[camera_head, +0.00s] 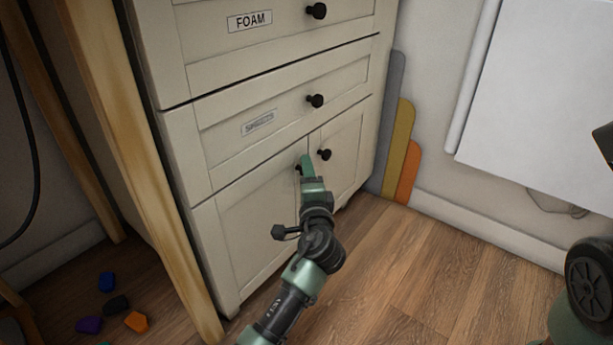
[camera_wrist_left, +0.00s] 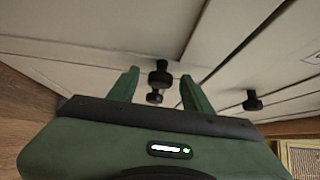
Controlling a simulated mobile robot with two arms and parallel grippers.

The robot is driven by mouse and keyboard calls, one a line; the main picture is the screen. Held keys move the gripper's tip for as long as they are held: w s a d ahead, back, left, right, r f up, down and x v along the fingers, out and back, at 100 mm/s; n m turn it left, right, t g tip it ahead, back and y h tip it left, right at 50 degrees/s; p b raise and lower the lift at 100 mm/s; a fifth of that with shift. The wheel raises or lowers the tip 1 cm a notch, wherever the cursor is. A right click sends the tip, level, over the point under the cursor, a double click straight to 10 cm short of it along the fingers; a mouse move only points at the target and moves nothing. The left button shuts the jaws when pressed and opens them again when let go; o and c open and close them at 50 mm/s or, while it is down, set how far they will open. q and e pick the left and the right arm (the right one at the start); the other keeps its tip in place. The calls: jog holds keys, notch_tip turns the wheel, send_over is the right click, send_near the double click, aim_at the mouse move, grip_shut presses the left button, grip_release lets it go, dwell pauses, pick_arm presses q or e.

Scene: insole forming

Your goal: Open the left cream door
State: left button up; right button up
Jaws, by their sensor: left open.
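The left cream door (camera_head: 245,240) is at the bottom of the cream cabinet and looks shut. Its dark knob (camera_head: 298,168) is mostly hidden behind my left gripper (camera_head: 306,165) in the head view. The gripper is at the door's upper right edge. In the left wrist view my left gripper (camera_wrist_left: 160,90) is open, with its two green fingers apart. Two dark round knobs, one upper (camera_wrist_left: 160,75) and one lower (camera_wrist_left: 154,97), show between the fingers; I cannot tell whether either is touched. My right gripper is not in view.
The right door (camera_head: 347,150) with its knob (camera_head: 325,154) is beside it. Drawers labelled FOAM (camera_head: 250,21) and another are above. A wooden leg (camera_head: 150,170) stands close on the left. Colored pieces (camera_head: 136,321) lie on the floor. Colored boards (camera_head: 404,140) lean at the right.

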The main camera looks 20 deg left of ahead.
pick_arm(q)
grip_shut()
dwell(1.3)
